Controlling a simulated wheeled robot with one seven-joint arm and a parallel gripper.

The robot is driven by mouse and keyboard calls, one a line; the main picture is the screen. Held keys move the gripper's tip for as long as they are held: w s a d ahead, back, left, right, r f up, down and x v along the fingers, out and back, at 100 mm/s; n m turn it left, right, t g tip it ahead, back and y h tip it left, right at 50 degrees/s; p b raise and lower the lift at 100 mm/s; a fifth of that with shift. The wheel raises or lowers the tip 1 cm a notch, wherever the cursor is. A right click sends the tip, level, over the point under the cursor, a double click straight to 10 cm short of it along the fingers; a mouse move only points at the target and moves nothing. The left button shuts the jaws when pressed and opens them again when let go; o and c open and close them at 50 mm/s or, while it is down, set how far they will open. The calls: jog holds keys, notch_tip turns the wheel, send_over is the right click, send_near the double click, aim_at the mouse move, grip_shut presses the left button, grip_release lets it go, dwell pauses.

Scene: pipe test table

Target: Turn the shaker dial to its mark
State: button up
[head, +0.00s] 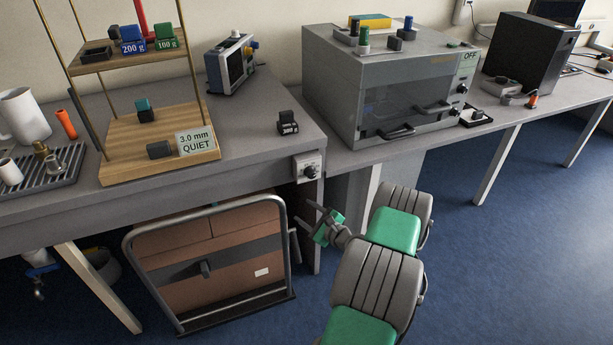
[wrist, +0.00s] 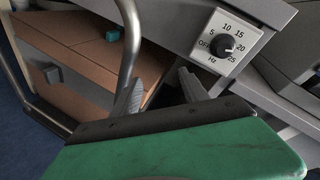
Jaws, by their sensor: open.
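The shaker dial (head: 309,172) is a black round knob on a pale plate, fixed to the bench's front edge near its right corner. In the wrist view the dial (wrist: 222,45) sits upper right, ringed by OFF, 5, 10, 15, 20, 25 and Hz. I cannot tell clearly where its pointer aims. My gripper (head: 320,222) is open and empty, below and slightly right of the dial, apart from it. In the wrist view both fingers of my gripper (wrist: 162,88) point upward, with the dial beyond and right of them. A wooden shelf tower (head: 115,185) carries a sign (head: 195,141) reading "3.0 mm QUIET".
A cart with cardboard boxes (head: 212,260) stands under the bench, left of my gripper; its grey tube frame (head: 283,222) is close. A grey oven-like cabinet (head: 385,90) with an OFF display stands on the right bench. Blue floor (head: 500,270) is clear at right.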

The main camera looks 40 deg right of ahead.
aim_at(313, 177)
jog(key=d+r+m+t+h, duration=0.2)
jog(key=d+r+m+h, duration=0.4)
jog(key=m, duration=0.6)
jog(key=shift+y, duration=0.5)
jog(key=x, duration=0.7)
jog(key=shift+w+d+f+p, duration=0.15)
jog(key=shift+d+f+p, duration=0.05)
jog(key=shift+d+p, duration=0.2)
jog(key=shift+c, duration=0.4)
grip_shut()
jog(key=shift+d, duration=0.1)
